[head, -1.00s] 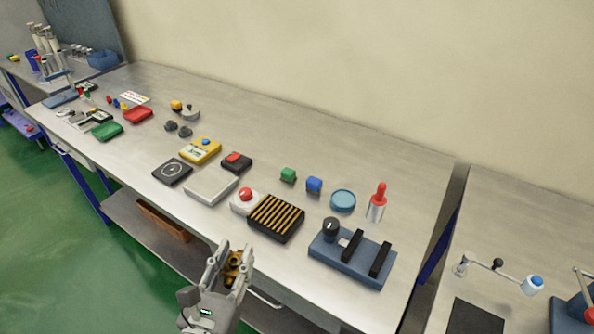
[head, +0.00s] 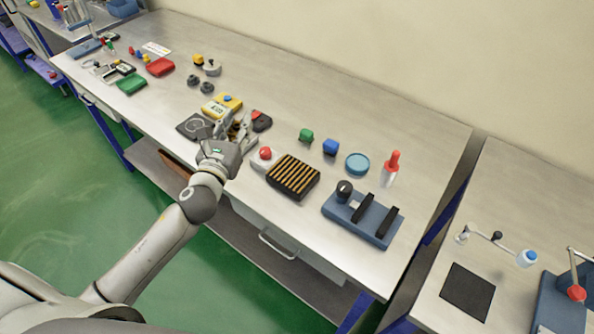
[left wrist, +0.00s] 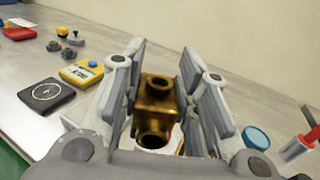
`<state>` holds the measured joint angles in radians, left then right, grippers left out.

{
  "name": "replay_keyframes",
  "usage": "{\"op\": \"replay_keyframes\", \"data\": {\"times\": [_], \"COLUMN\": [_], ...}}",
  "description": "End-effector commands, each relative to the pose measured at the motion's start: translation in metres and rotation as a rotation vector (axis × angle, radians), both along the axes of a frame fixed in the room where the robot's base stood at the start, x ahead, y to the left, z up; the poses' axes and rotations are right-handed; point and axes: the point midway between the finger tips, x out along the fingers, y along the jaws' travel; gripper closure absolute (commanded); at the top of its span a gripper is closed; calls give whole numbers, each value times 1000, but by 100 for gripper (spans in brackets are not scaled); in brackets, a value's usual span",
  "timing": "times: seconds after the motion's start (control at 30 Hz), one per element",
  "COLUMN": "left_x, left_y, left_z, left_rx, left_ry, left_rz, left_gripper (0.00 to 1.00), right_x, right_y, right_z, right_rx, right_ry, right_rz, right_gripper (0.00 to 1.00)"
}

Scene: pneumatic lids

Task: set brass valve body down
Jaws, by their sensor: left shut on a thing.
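The brass valve body (left wrist: 157,104) is between the fingers of my left gripper (left wrist: 160,85) in the left wrist view, its round openings showing. In the head view the left gripper (head: 236,132) is over the workbench, shut on the valve body (head: 235,127), which is mostly covered by the fingers. The gripper is above the place of a white square tray, which it hides in the head view. A pale surface shows below and beside the fingers in the left wrist view. I cannot tell how high the valve body is above it. My right gripper is not in view.
Near the gripper are a black pad with a ring (head: 193,126), a yellow meter (head: 221,105), a red button on a white base (head: 265,154) and a black-and-tan slotted block (head: 293,176). A blue fixture (head: 362,216) stands further right. The bench's back strip is clear.

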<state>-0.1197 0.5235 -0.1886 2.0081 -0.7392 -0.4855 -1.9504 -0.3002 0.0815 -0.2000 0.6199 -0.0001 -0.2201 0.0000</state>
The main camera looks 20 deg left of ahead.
Motion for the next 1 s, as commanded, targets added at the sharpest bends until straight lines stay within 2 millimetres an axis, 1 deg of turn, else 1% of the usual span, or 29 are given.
{"op": "replay_keyframes", "data": {"times": [0.17,0.27,0.37,0.53,0.77,0.8,0.83,0.93,1.0], "left_x": [0,1,5,14,26,27,28,32,33], "left_y": [-1,-6,-19,-49,-91,-95,-99,-111,-117], "left_z": [1,-1,-7,-21,-41,-52,-58,-73,-80], "left_rx": [1,-1,-6,-7,-6,-6,-6,-4,-2], "left_ry": [-3,-3,-1,-2,-1,0,0,-1,-2], "left_rz": [-1,0,0,0,-1,1,1,0,0], "left_gripper": [100,100,100,100,100,100,100,100,100], "right_x": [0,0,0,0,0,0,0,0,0], "right_y": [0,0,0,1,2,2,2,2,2], "right_z": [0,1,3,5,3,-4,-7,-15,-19], "right_rx": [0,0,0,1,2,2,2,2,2], "right_ry": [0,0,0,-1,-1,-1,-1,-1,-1], "right_rz": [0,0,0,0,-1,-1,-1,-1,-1], "right_gripper": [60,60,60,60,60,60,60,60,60]}}
